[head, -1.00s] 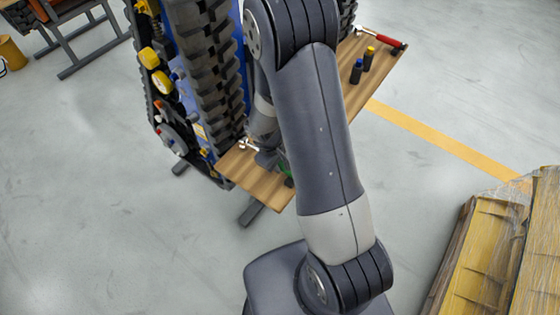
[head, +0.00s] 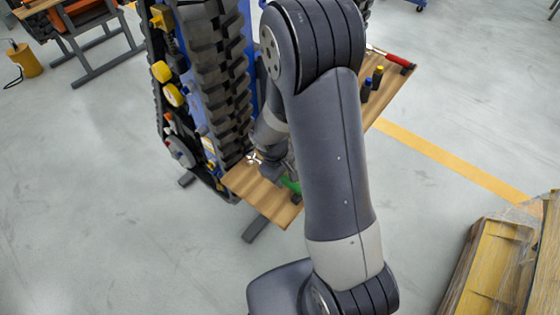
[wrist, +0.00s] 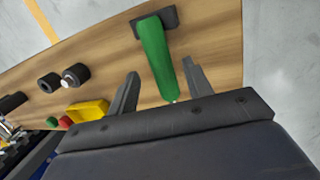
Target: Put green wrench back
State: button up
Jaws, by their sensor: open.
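The green wrench (wrist: 154,50) lies on the wooden bench top (wrist: 215,40), its green handle pointing toward my wrist camera. A black block (wrist: 140,20) is at its far end; I cannot tell whether it is a part of the tool or a rest. My gripper (wrist: 160,71) is open, with one finger on each side of the handle and a visible gap on both sides. In the head view a bit of the green wrench (head: 291,185) shows beside my arm, which hides most of it.
A red-handled tool (head: 392,58) lies at the bench's far end. A tall tracked carrier (head: 212,75) stands close along the left. Yellow pallets (head: 493,262) are at right; the floor between is clear.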

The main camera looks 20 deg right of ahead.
jog(key=v, duration=0.9)
jog(key=shift+b, duration=0.4)
